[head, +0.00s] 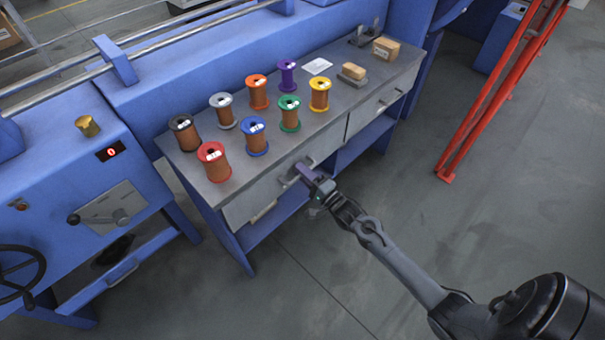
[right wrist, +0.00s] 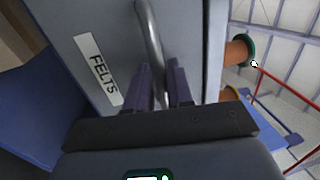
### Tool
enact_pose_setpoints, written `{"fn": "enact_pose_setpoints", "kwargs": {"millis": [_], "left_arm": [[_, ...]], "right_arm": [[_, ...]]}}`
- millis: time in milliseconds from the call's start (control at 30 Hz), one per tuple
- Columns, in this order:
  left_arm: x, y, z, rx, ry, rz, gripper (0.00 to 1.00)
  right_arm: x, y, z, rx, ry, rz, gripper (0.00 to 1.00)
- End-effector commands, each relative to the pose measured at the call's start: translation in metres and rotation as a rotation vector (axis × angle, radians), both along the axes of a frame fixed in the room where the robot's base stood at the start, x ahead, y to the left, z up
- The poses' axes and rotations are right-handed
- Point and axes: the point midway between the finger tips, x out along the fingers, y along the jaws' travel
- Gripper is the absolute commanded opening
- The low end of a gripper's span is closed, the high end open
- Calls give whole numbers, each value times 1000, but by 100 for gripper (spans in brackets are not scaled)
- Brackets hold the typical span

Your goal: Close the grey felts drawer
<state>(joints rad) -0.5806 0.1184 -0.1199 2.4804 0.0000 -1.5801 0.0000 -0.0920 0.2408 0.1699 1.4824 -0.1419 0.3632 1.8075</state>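The grey felts drawer (head: 246,204) is at the left of the workbench front, under the bench top. Its front stands close to the bench edge, and I see no open interior; a small gap cannot be ruled out. In the right wrist view the drawer front (right wrist: 192,35) fills the middle, with a white FELTS label (right wrist: 98,68) and a curved metal handle (right wrist: 150,30). My right gripper (head: 303,173) is at this handle; in the wrist view its purple fingers (right wrist: 165,85) lie either side of the bar, closed up on it. My left gripper is not in view.
Several wire spools stand on the bench top (head: 330,135), including a red one (head: 213,162). A second drawer (head: 378,108) is to the right. A blue machine (head: 70,190) adjoins at left. Red posts (head: 480,110) rise at right. The floor before the bench is clear.

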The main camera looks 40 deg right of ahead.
Motion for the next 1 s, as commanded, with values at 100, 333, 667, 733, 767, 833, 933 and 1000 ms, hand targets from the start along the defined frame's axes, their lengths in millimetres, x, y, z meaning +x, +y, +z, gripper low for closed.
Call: {"fn": "enact_pose_setpoints", "kwargs": {"millis": [100,333,667,733,767,833,933,1000], "left_arm": [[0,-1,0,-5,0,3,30],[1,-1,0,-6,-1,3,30],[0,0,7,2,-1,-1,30],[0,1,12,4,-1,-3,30],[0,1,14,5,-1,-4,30],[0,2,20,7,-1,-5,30],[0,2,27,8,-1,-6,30],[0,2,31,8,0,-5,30]], "right_arm": [[0,0,0,1,0,1,30],[0,0,1,0,-2,1,30],[-12,0,0,1,0,0,30],[-22,0,-1,2,1,0,30],[-26,0,-2,2,2,1,30],[-38,-1,-4,2,2,1,30],[-56,-2,-7,1,2,-1,30],[-68,-2,-10,1,2,0,30]]}}
